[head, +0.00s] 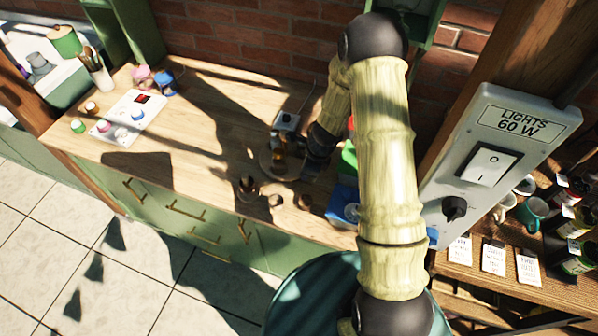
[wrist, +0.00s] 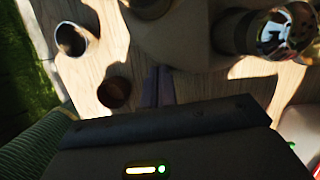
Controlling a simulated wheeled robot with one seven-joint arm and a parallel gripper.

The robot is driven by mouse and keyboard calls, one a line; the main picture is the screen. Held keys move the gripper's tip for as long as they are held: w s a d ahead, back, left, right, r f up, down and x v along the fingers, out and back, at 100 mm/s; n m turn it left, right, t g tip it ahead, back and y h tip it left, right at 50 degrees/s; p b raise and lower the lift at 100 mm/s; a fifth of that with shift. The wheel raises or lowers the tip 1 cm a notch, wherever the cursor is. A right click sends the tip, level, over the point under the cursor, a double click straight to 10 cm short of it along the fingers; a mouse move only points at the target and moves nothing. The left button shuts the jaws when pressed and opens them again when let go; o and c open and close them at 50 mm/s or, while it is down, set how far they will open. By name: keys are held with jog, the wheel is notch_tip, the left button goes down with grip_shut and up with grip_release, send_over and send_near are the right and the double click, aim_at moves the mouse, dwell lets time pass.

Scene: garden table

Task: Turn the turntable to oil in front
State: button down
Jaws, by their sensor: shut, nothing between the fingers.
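The turntable (head: 267,166) is a small round wooden disc on the worktop, partly in shadow. An amber glass container (head: 280,161) stands on it. In the wrist view, part of the turntable (wrist: 185,48) fills the top middle, with a shiny glass jar (wrist: 284,36) at right and a dark round item (wrist: 150,6) at the top edge. I cannot tell which item is the oil; no label is readable. My gripper (wrist: 158,86) is shut and empty, its fingertips close to the turntable's edge; whether they touch is unclear. In the head view, my wrist hides the disc's right side.
Small cups (head: 248,186) stand in front of the turntable; a metal cup (wrist: 73,39) and a brown cup (wrist: 114,92) show left of my fingers. A blue box (head: 342,203) and a green item (head: 348,158) are at right.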

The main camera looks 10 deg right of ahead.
jog(key=v, duration=1)
jog(key=shift+s, duration=0.3)
jog(key=shift+r, duration=0.1)
jog(key=s+d+r+n+t+h, duration=0.1)
jog(key=s+d+r+n+h, duration=0.1)
jog(key=s+r+n, duration=1)
jog(key=s+d+n, duration=0.1)
jog(key=s+n, duration=0.1)
jog(key=n, duration=0.8)
jog(key=shift+s+r+n+t+h, duration=0.2)
jog(key=shift+s+n+t+h, duration=0.1)
jog(key=shift+s, duration=0.1)
